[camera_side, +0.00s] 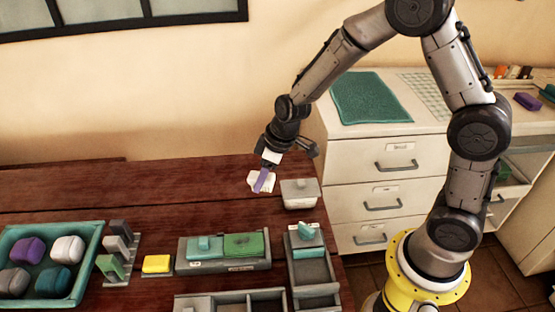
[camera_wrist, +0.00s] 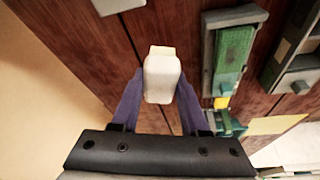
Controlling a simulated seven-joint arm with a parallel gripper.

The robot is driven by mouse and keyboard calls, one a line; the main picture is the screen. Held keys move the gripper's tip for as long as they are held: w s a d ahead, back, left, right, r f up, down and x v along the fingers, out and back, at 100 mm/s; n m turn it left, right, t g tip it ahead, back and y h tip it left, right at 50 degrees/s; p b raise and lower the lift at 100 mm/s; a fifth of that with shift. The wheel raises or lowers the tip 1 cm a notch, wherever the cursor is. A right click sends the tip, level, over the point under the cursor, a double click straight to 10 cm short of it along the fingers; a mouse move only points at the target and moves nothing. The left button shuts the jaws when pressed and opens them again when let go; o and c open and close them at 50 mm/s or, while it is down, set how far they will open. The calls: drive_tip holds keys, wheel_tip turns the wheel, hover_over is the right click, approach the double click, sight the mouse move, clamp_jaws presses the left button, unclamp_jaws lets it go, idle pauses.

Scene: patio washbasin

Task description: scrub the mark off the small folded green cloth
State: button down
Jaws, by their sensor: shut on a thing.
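The small folded green cloth (camera_side: 243,245) lies flat on the right part of a grey tray (camera_side: 223,268), beside a teal block (camera_side: 204,246). In the wrist view the green cloth (camera_wrist: 235,45) is right of my gripper. My gripper (camera_side: 262,182) is up behind the tray, apart from the cloth. Its purple fingers are shut on a white block (camera_wrist: 162,78), which hangs clear of the table. In the side view the white block (camera_side: 255,178) is partly hidden by a finger.
A whitish lidded box (camera_side: 299,194) stands right of my gripper. A grey holder with a teal item (camera_side: 308,232) is right of the tray. A yellow block (camera_side: 156,264), small grey and green blocks, and a teal tray (camera_side: 88,290) of rounded blocks lie left. The table behind is clear.

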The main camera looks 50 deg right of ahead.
drive_tip(key=s+a+n, duration=0.1)
drive_tip(key=a, duration=0.3)
drive_tip(key=s+a+n, duration=0.1)
drive_tip(key=a, duration=0.3)
drive_tip(key=s+a+n+y, duration=0.1)
drive_tip(key=s+a, duration=0.1)
drive_tip(key=a, duration=0.2)
drive_tip(key=shift+s+a+f+n+g, duration=0.1)
drive_tip(key=shift+f+n+g, duration=0.1)
drive_tip(key=shift+n+g, duration=0.15)
drive_tip(key=shift+f, duration=2.35)
drive_tip(key=shift+f, duration=0.45)
